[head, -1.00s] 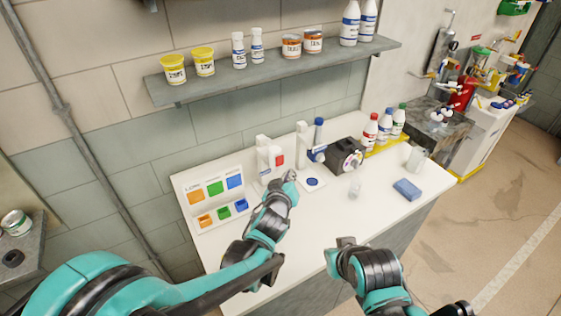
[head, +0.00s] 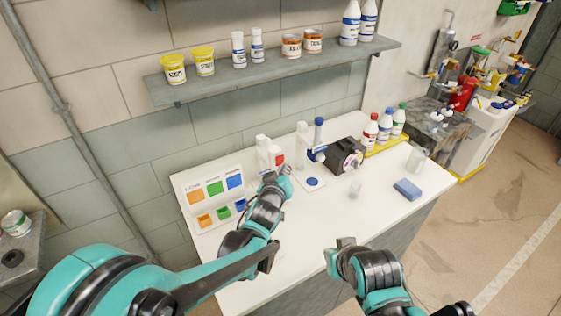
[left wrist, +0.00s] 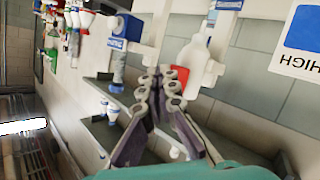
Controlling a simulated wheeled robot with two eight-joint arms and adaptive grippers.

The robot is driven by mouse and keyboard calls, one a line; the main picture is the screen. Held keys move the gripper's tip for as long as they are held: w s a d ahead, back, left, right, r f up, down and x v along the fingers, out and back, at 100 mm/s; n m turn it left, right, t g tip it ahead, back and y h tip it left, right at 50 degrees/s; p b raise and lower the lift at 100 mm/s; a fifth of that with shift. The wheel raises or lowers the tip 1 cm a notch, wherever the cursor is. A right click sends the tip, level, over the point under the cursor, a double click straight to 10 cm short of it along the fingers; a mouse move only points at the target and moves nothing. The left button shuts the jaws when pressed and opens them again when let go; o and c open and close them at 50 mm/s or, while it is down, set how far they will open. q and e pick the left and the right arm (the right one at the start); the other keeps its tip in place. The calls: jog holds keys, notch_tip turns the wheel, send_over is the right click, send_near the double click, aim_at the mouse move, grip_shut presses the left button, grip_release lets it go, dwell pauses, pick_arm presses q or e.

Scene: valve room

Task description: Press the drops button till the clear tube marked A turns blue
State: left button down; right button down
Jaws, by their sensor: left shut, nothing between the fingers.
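A white dispenser (head: 264,150) with a red part (head: 279,161) stands at the back of the white bench. I cannot read a drops label on it. The red part also shows in the left wrist view (left wrist: 180,76), partly behind my fingers. My left gripper (head: 280,180) is shut and empty, just in front of the dispenser; its fingertips (left wrist: 167,85) overlap the red part in the wrist view. Contact cannot be told. Small clear vessels (head: 355,190) stand on the bench to the right; no A mark is readable. My right gripper (head: 346,242) hangs near the bench's front edge, its jaws unclear.
A colour chart (head: 214,188) with orange, green and blue squares stands at left. A blue-topped stand (head: 318,135), a black device (head: 346,156), a blue disc (head: 313,182) and a blue sponge (head: 407,190) are to the right. The bench's front middle is clear.

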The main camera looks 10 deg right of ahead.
pick_arm(q)
jog(key=shift+w, duration=0.1)
dwell(0.7)
jog(key=shift+w+a, duration=0.2)
jog(key=shift+w, duration=0.1)
jog(key=shift+w+a, duration=0.15)
jog(key=shift+w, duration=0.35)
dwell(0.7)
jog(key=shift+s, duration=0.1)
jog(key=shift+s+d, duration=0.35)
jog(key=shift+s, duration=0.45)
jog(key=shift+b, duration=0.3)
jog(key=s, duration=0.1)
jog(key=s+d, duration=0.1)
jog(key=s, duration=0.1)
jog(key=s+d, duration=0.1)
jog(key=shift+s, duration=0.35)
jog(key=shift+a, duration=0.1)
dwell(0.3)
